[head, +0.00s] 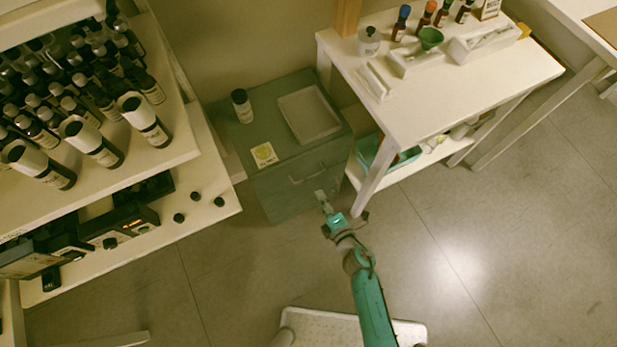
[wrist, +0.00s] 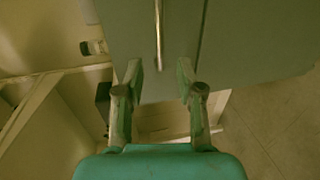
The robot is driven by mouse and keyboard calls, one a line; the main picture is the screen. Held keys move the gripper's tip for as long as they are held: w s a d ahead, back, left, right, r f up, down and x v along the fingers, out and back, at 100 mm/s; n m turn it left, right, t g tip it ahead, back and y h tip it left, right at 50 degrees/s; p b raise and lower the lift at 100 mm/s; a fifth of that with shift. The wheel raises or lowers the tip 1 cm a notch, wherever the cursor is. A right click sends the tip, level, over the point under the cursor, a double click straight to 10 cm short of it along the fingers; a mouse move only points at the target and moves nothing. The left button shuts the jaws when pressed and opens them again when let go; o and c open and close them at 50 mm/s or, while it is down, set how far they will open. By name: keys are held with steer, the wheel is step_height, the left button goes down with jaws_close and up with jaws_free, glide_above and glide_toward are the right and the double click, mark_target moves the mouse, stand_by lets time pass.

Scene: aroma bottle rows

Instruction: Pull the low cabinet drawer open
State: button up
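The low cabinet (head: 262,195) is a grey-green box on the floor between the shelf and the white table. Its drawer front looks flush, with a pale bar handle (head: 308,172) near the top. My gripper (head: 323,198) is in front of the drawer, low and to the right of the handle in the head view. In the wrist view my gripper (wrist: 158,70) is open and empty, its two fingers apart. The handle (wrist: 159,35) runs upright there, and its lower end reaches between the fingertips. I cannot tell how far in depth it is from them.
A bottle (head: 242,106), a white tray (head: 309,115) and a yellow-marked card (head: 263,154) are on the cabinet top. A shelf (head: 187,140) of bottles stands left. A white table (head: 440,85) stands close on the right, its leg (head: 372,185) beside the drawer. Open floor (head: 480,250) lies in front.

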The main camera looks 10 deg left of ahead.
mark_target(308, 178)
steer(key=x, duration=0.9)
steer(key=shift+w+a+f, duration=0.15)
steer(key=shift+w+a, duration=0.1)
steer(key=shift+w, duration=0.05)
steer(key=shift+c, duration=0.2)
jaws_close()
